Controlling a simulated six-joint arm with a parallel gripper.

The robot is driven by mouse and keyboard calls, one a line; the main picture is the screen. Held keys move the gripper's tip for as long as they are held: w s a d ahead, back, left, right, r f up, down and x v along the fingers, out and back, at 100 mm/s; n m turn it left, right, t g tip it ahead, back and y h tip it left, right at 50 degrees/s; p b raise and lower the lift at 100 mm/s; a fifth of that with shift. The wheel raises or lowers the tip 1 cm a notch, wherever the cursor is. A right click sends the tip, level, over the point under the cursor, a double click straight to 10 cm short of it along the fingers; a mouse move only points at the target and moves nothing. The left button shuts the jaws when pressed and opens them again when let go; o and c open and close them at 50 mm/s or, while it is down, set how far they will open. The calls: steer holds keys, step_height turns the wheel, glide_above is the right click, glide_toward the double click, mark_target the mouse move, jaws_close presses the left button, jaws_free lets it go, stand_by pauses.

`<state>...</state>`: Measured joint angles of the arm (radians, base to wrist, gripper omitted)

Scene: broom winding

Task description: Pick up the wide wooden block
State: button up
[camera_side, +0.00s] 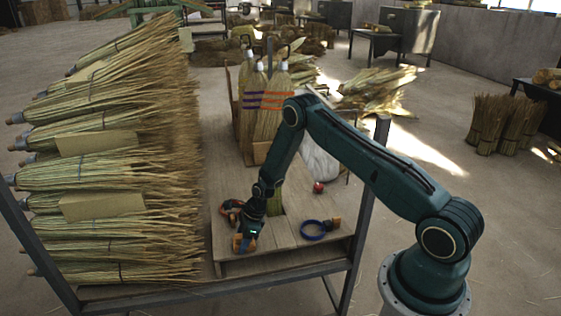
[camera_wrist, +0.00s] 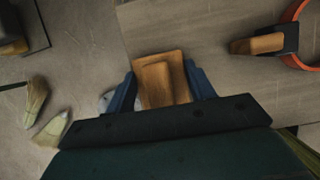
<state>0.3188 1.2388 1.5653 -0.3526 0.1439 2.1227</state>
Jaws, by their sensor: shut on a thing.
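A wooden block (camera_side: 238,246) shows at the tip of my gripper (camera_side: 246,238), near the front left edge of the wooden tabletop (camera_side: 285,257). In the wrist view the block (camera_wrist: 165,82) sits between the two blue fingers of my gripper (camera_wrist: 162,88), with a raised smaller face toward the camera. The fingers are shut on its left and right sides. Its lower end is hidden by the dark gripper body. I cannot tell whether it touches the tabletop or is just above it.
An orange ring tool with a wooden end (camera_wrist: 262,44) lies to the right in the wrist view. A blue ring tool (camera_side: 313,230) and a small red item (camera_side: 318,187) lie on the tabletop. Upright brooms (camera_side: 262,105) stand behind; stacked brooms (camera_side: 110,170) fill the left side.

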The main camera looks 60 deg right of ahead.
steer(key=shift+r, duration=0.2)
step_height(320, 180, up, 20)
steer(key=shift+f, duration=0.15)
stand_by(0.7)
stand_by(0.4)
